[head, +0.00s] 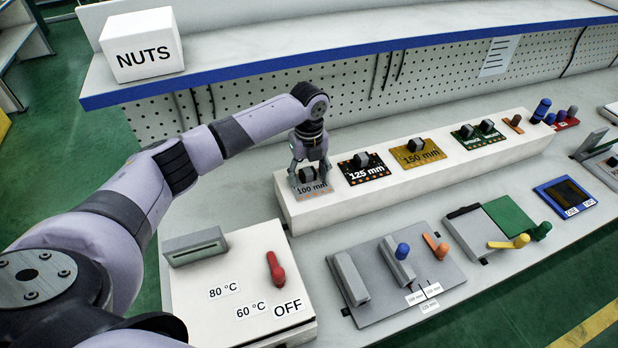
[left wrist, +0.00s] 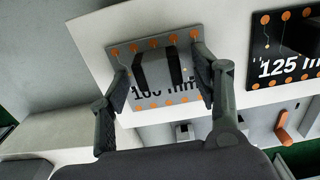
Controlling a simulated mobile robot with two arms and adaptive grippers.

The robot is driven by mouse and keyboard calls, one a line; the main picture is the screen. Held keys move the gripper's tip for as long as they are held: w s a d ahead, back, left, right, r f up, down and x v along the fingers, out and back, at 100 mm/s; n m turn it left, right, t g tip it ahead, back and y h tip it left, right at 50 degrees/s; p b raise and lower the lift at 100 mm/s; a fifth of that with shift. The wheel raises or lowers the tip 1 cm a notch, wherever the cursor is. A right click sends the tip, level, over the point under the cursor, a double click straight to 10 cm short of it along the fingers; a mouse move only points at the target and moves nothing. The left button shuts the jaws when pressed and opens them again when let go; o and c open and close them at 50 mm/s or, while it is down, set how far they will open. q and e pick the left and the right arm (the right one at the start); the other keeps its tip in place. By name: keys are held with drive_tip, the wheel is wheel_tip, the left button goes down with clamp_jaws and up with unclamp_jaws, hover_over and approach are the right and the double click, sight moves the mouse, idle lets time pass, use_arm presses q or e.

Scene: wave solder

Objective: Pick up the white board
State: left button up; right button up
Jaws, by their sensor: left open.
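The white board (head: 313,190), a pale plate with orange dots and a "100 mm" label, lies at the near left end of a long white block. A dark block stands on its middle. It also shows in the left wrist view (left wrist: 140,92). My left gripper (head: 308,173) is open and points down over this board. In the left wrist view its two fingers (left wrist: 160,85) stand on either side of the dark block, with gaps between. I cannot tell whether the fingertips touch the board. My right gripper is not in view.
The black "125 mm" board (head: 363,172) sits close on the right, then the yellow "150 mm" board (head: 416,153) and a green one (head: 480,136). A control box with a red lever (head: 275,268) stands in front. A shelf with a NUTS box (head: 142,45) is behind.

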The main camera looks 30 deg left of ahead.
use_arm(q)
clamp_jaws()
idle(0.7)
